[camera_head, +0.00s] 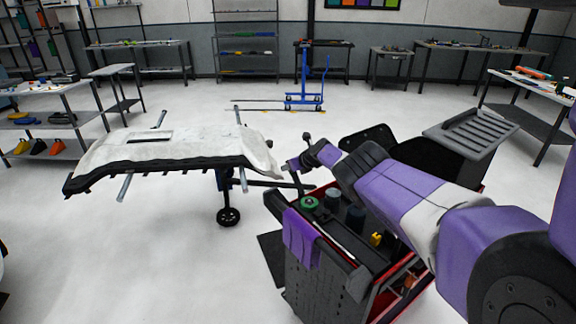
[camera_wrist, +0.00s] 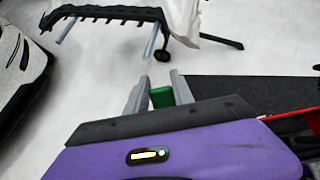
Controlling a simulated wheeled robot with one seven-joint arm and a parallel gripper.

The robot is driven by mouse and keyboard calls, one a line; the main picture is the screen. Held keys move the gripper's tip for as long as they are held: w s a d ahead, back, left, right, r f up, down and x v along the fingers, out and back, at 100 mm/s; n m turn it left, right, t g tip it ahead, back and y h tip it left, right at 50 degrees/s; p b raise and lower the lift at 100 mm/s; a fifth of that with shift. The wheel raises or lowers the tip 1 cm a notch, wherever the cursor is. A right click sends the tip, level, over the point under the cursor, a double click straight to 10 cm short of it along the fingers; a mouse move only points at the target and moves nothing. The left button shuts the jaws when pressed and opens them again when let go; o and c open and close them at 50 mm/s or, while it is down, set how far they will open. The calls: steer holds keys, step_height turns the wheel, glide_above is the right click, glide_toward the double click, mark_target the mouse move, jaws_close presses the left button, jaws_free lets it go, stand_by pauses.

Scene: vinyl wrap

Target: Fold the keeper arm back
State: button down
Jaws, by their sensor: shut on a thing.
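My gripper (camera_head: 292,165) reaches left over the cart, near the right end of the panel stand. In the wrist view its two grey fingers (camera_wrist: 159,97) are closed on a small green piece (camera_wrist: 160,97). This piece looks like a tab or handle; I cannot tell whether it belongs to the keeper arm. The rest of it is hidden behind my purple wrist. A thin dark post with a knob (camera_head: 306,137) stands just beside my gripper in the head view. No part is clearly recognisable as the keeper arm.
A white-covered panel (camera_head: 205,145) with a black edge rests on a wheeled stand at left. A dark tool cart (camera_head: 320,275) stands under my arm, with a purple cloth (camera_head: 299,238) and a green roll (camera_head: 308,203) on it. The floor in front of the stand is clear.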

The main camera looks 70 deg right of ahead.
steer(key=shift+a+f, duration=0.2)
steer(key=shift+f, duration=0.15)
steer(key=c, duration=1.1)
jaws_free()
steer(key=shift+w, duration=0.1)
steer(key=shift+d+r, duration=0.1)
steer(key=shift+r, duration=0.05)
steer(key=shift+r, duration=0.1)
